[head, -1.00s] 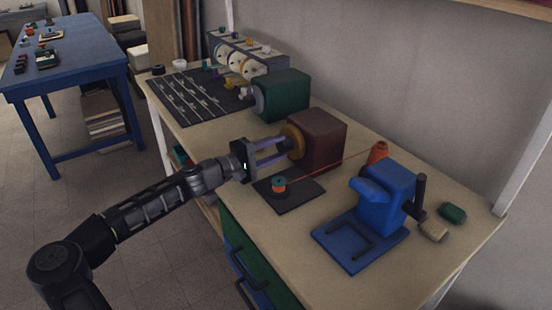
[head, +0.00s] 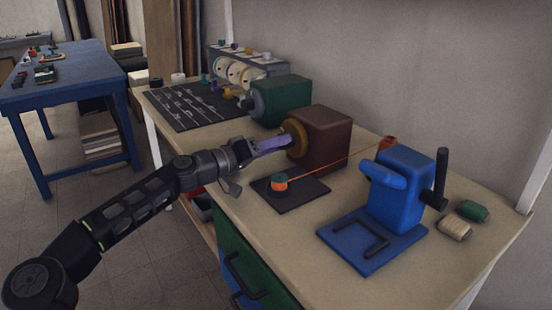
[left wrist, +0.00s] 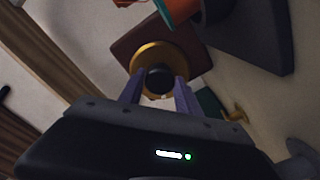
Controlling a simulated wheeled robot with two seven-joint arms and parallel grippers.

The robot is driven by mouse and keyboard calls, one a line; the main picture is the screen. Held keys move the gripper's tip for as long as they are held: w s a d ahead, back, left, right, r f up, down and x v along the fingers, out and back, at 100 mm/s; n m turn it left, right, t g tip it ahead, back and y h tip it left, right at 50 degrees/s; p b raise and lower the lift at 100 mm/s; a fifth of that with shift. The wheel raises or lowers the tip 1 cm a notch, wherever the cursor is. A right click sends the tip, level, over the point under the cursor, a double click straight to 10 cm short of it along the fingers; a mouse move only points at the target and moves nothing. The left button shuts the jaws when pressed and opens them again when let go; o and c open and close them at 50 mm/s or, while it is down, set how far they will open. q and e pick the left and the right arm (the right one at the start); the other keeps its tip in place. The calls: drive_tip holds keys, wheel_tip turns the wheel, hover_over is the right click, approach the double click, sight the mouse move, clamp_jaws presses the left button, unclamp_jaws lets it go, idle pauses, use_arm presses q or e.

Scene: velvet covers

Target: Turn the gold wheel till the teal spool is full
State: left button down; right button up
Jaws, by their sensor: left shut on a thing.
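The gold wheel (head: 297,136) is on the front of a brown box (head: 326,140) on the workbench. In the left wrist view the wheel (left wrist: 143,54) carries a dark round knob (left wrist: 158,79). My left gripper (head: 288,143) is at the wheel, its purple fingers shut on the knob; in the left wrist view the fingers (left wrist: 159,88) lie on either side of it. The teal spool (head: 279,187) stands upright on a dark plate, with orange thread wound around its middle. An orange thread runs from it to an orange cone (head: 388,142). My right gripper is not in view.
A green box (head: 281,101) and a dark rack board (head: 185,105) are farther back. Bare benchtop lies in front of the plate.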

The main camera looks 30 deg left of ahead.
use_arm(q)
drive_tip(key=shift+f+m+b, duration=0.4)
drive_tip(key=shift+m+b, duration=0.4)
drive_tip(key=shift+b, duration=0.05)
drive_tip(key=shift+r+m+b, duration=0.25)
drive_tip(key=shift+m+b, duration=0.55)
drive_tip(key=shift+m, duration=0.1)
drive_tip(key=c, duration=0.9)
unclamp_jaws()
drive_tip(key=shift+o, duration=0.2)
drive_tip(key=shift+r, duration=0.1)
drive_tip(key=shift+p+v, duration=0.35)
drive_tip(key=shift+v, duration=3.55)
drive_tip(key=shift+a, duration=0.1)
